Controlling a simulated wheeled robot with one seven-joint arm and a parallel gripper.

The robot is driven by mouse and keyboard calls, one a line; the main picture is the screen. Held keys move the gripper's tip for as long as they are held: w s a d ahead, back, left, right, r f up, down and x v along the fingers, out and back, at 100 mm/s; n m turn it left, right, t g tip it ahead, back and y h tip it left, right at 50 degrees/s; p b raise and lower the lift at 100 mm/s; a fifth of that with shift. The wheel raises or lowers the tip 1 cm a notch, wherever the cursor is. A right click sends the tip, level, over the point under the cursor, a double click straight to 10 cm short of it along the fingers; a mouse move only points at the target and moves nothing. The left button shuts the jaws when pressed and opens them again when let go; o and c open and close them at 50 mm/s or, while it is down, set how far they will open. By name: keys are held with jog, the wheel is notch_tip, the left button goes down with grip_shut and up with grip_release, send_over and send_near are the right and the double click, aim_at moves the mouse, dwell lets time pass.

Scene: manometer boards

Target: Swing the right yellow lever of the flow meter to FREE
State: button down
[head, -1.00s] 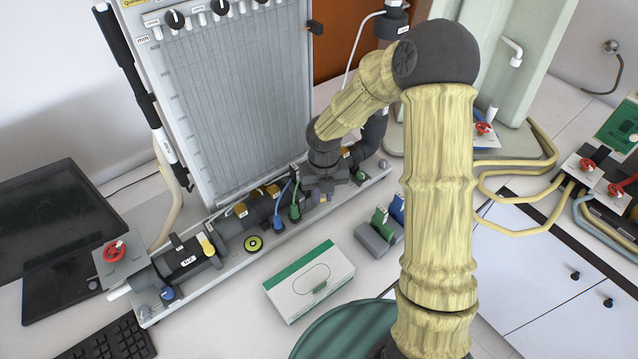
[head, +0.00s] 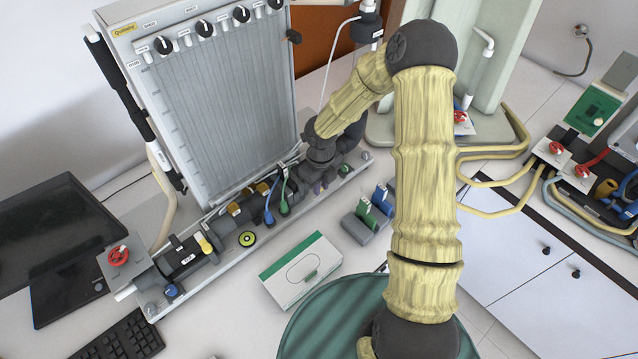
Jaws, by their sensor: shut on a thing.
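The flow meter is the long dark pipe assembly on a pale base (head: 215,262) at the foot of the tall ribbed manometer board (head: 225,115). Its left yellow lever (head: 205,244) stands up near the left end, beside a labelled dark block. My gripper (head: 318,178) is low at the right part of the pipe, past the blue and green plugs. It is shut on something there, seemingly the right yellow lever.
A white and green box (head: 300,270) lies in front of the meter. A grey holder with green and blue pieces (head: 367,222) stands right of it. A red-handled valve (head: 118,255) is at the left end. A keyboard (head: 120,335) and dark monitor (head: 55,240) are further left.

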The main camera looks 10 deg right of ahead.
jog(key=shift+w, duration=0.1)
jog(key=c, duration=1.3)
grip_release()
notch_tip(320, 180, up, 17)
jog(key=shift+r+b, duration=0.2)
jog(key=shift+b, duration=0.55)
